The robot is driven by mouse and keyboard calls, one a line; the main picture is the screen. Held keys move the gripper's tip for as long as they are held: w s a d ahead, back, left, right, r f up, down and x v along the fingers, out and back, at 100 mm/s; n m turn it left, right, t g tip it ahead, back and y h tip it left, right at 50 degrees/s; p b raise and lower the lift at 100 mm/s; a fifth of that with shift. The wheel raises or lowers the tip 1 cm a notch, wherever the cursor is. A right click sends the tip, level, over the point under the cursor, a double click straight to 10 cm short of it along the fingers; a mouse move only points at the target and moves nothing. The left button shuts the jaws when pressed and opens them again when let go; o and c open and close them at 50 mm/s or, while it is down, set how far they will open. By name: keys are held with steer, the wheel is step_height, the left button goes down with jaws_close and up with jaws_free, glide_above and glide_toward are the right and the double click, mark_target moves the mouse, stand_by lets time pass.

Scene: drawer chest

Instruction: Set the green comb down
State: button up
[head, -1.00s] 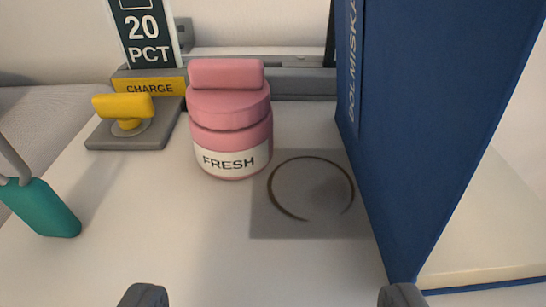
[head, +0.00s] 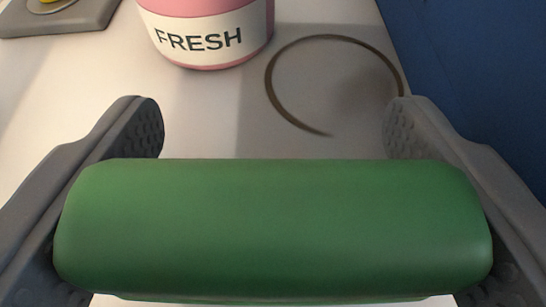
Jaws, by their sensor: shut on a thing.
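The green comb (head: 273,228) shows as a thick, rounded green bar across the lower part of the view. My gripper (head: 273,215) is shut on it, one grey finger at each end. No teeth of the comb show, and its lower edge is near the bottom of the picture. The white surface (head: 215,120) shows beyond it. I cannot tell whether the comb touches that surface.
A pink jar labelled FRESH (head: 207,35) stands beyond the comb, left of centre. A dark ring mark (head: 268,85) lies on the surface right of it. A blue upright thing (head: 480,80) borders the right side. A grey plate (head: 60,22) is at the far left.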

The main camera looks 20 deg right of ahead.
steer(key=o, duration=0.8)
steer(key=shift+f, duration=0.1)
steer(key=shift+c, duration=0.2)
steer(key=p+v, duration=0.3)
steer(key=v, duration=0.9)
